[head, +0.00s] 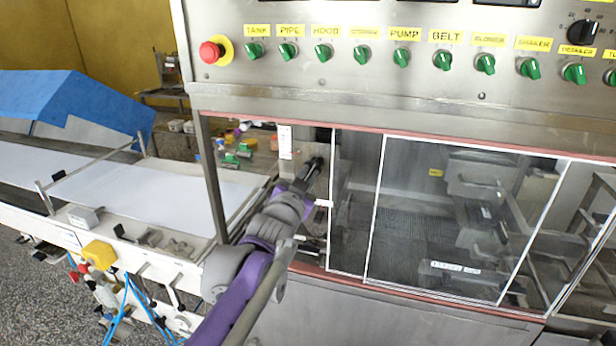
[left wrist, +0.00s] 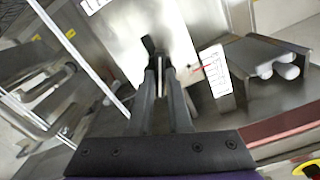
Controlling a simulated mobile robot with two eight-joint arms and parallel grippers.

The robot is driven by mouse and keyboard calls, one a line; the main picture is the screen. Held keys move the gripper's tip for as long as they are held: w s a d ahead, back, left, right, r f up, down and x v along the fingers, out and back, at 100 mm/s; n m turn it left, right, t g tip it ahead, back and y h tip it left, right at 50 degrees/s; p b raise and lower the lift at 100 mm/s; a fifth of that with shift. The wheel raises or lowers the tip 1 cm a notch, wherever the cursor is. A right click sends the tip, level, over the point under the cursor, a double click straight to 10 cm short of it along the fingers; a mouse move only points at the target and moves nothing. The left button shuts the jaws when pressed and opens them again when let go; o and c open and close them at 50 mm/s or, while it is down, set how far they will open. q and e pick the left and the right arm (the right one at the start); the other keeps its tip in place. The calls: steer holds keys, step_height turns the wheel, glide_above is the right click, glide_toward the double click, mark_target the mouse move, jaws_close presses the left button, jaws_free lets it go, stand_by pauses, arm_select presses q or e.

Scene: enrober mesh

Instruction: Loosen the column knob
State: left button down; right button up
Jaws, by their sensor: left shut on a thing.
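My left gripper (head: 314,166) reaches into the machine's open left bay, past the edge of the clear door. In the left wrist view its two dark fingers (left wrist: 159,72) close together on the column knob (left wrist: 149,44), a small dark piece in front of a pale metal plate. The fingers hide much of the knob, and I cannot tell how far it is turned. In the head view the knob is not clear behind the fingertips. My right gripper is not in view.
The clear door (head: 455,225) with white edges stands right of my left arm. A control panel (head: 420,75) with green knobs and a red stop button (head: 211,52) is above. A white conveyor belt (head: 165,195) runs off to the left.

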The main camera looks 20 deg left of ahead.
arm_select(q)
steer(key=shift+n+b, duration=0.4)
steer(key=shift+n, duration=1.9)
steer(key=c, duration=0.9)
jaws_free()
steer(key=s+b, duration=0.1)
steer(key=s, duration=1)
steer(key=shift+a, duration=0.15)
steer(key=shift+w, duration=0.1)
steer(key=s+f+g, duration=0.4)
steer(key=s+f, duration=0.4)
steer(key=f, duration=0.2)
steer(key=s+f+g, duration=0.4)
steer(key=s+f, duration=0.4)
steer(key=f, duration=0.3)
steer(key=s+f+g+p, duration=0.1)
steer(key=s+f+g, duration=0.3)
steer(key=s+f, duration=0.5)
step_height(320, 180, down, 2)
steer(key=shift+f+g+y, duration=0.15)
steer(key=shift+g+y, duration=0.15)
